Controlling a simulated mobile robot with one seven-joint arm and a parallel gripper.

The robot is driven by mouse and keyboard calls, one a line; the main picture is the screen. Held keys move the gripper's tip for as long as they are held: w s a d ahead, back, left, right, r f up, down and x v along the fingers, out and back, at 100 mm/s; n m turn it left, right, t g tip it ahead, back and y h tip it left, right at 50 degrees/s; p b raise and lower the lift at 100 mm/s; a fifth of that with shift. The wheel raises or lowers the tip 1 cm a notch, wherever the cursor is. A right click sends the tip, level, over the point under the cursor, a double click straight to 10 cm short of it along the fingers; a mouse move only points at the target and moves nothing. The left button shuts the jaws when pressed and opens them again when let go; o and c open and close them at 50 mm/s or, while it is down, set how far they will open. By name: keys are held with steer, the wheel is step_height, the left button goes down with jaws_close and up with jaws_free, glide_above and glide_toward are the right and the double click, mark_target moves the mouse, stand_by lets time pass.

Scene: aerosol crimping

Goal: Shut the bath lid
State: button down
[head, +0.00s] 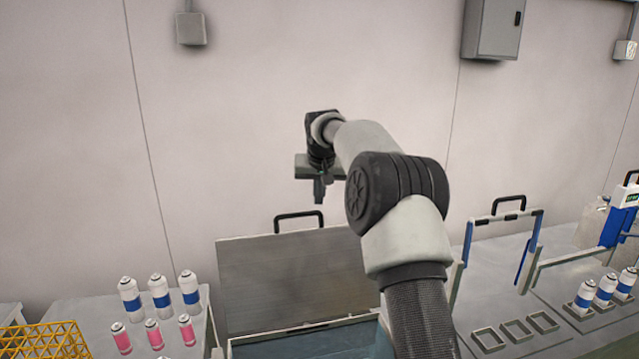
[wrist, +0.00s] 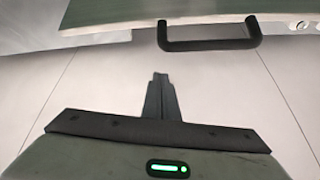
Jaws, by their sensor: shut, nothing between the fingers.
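The bath lid (head: 290,280) is a grey metal panel standing raised at the back of the bath, with a black handle (head: 298,217) on its upper edge. The bath (head: 300,346) below it is open, with a blue inside partly hidden by my arm. My gripper (head: 319,196) is shut and empty, above the handle and apart from it, pointing down. In the wrist view, my gripper's fingers (wrist: 160,82) are together, and the lid's handle (wrist: 209,44) shows beyond them, slightly to the right, below the lid's edge (wrist: 140,37).
White and blue cans (head: 160,290) and pink cans (head: 154,334) stand on the left table, near a yellow wire basket (head: 45,342). At right are a blue frame with a handle (head: 495,225), empty square holders (head: 515,330) and more cans (head: 605,288). The wall is close behind.

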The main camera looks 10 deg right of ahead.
mark_target(319, 212)
steer(key=shift+s+a, duration=0.25)
steer(key=shift+s, duration=0.7)
steer(key=shift+s+a, duration=0.2)
steer(key=shift+s, duration=0.7)
steer(key=shift+f+b, duration=0.15)
steer(key=shift+b, duration=0.25)
